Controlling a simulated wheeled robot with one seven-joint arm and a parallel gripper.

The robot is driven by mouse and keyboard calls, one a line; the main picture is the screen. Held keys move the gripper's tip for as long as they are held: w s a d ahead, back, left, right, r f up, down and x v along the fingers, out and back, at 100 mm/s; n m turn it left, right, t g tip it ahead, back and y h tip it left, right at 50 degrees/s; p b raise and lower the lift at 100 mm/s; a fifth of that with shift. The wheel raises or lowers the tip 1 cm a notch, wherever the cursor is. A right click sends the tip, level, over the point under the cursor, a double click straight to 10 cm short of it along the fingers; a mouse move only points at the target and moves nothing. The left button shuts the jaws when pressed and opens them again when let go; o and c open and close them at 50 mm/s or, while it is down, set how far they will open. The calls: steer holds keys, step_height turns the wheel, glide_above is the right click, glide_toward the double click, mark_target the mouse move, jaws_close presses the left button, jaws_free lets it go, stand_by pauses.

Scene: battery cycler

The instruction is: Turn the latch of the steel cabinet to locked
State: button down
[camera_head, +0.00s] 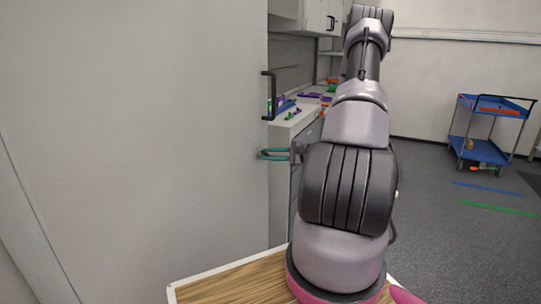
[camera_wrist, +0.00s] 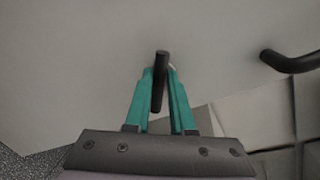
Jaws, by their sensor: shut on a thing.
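The steel cabinet (camera_head: 140,130) is a large plain light-grey door face filling the left half of the head view; its face also fills the upper part of the wrist view (camera_wrist: 80,60). The latch (camera_wrist: 161,62) is a short dark bar, pointing nearly up and down in the wrist view. My gripper (camera_wrist: 160,78) has teal fingers on both sides of the latch and is shut on it. In the head view my gripper (camera_head: 268,154) reaches the cabinet's right edge, and the latch cannot be made out there.
A black bar handle (camera_head: 268,95) stands on the cabinet edge above my gripper; a dark curved handle (camera_wrist: 292,61) shows at the right in the wrist view. A counter (camera_head: 297,118) with small coloured items lies behind. A blue cart (camera_head: 487,130) stands far right, with open floor before it.

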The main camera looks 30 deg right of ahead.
steer(key=shift+s+a+f+n+t+h, duration=0.15)
steer(key=shift+n+t+h, duration=0.2)
steer(key=shift+n, duration=1.15)
steer(key=shift+a+f+n+t+h, duration=0.15)
steer(key=shift+n+h, duration=0.3)
steer(key=shift+n, duration=1.05)
steer(key=shift+d, duration=0.15)
steer(key=c, duration=0.8)
jaws_free()
steer(key=v, duration=1)
steer(key=shift+s+d+r, duration=0.1)
steer(key=shift+s+d, duration=0.05)
steer(key=shift+s, duration=0.2)
